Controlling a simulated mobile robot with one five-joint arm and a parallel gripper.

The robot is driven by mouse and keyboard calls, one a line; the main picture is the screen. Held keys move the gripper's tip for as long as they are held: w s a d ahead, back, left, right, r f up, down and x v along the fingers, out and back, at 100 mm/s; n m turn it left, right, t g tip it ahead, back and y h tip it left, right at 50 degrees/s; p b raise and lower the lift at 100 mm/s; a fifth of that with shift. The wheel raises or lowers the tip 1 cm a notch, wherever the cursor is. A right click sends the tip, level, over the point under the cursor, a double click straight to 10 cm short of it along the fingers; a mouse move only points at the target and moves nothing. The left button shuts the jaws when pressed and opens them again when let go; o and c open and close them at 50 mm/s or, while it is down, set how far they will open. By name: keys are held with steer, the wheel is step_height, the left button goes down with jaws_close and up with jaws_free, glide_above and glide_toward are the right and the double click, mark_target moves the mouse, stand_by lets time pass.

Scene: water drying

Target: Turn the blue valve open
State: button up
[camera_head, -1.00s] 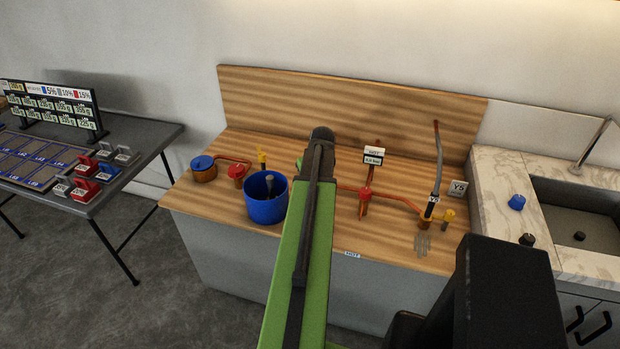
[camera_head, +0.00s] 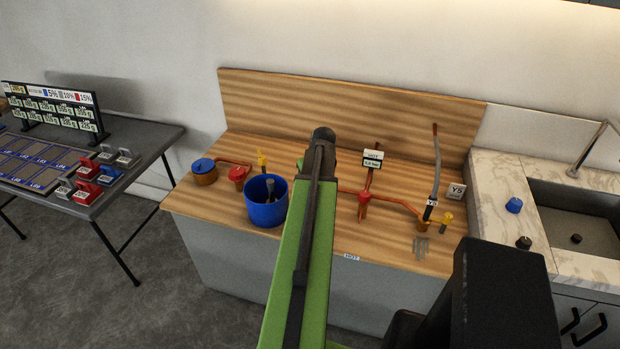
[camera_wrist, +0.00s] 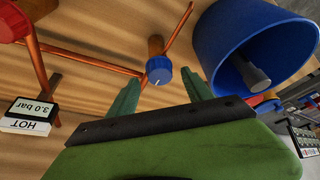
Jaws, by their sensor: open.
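In the wrist view, the blue valve (camera_wrist: 159,70) is a round blue knob on a copper pipe fitting. It sits just beyond and between the two green fingertips of my gripper (camera_wrist: 160,78). The fingers are apart, with nothing held between them; I cannot tell whether either touches the knob. In the head view, my green arm hides the valve and the fingers.
A blue bucket (camera_head: 266,202) with a grey rod inside stands close beside the valve; it also shows in the wrist view (camera_wrist: 225,45). A red valve (camera_head: 364,198) and a HOT pressure sign (camera_head: 373,158) stand right of my arm. Copper pipes cross the wooden counter (camera_head: 320,255).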

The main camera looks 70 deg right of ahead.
steer(key=p+v, duration=1.2)
steer(key=v, duration=0.3)
steer(key=shift+p, duration=0.4)
steer(key=shift+s+a, duration=0.1)
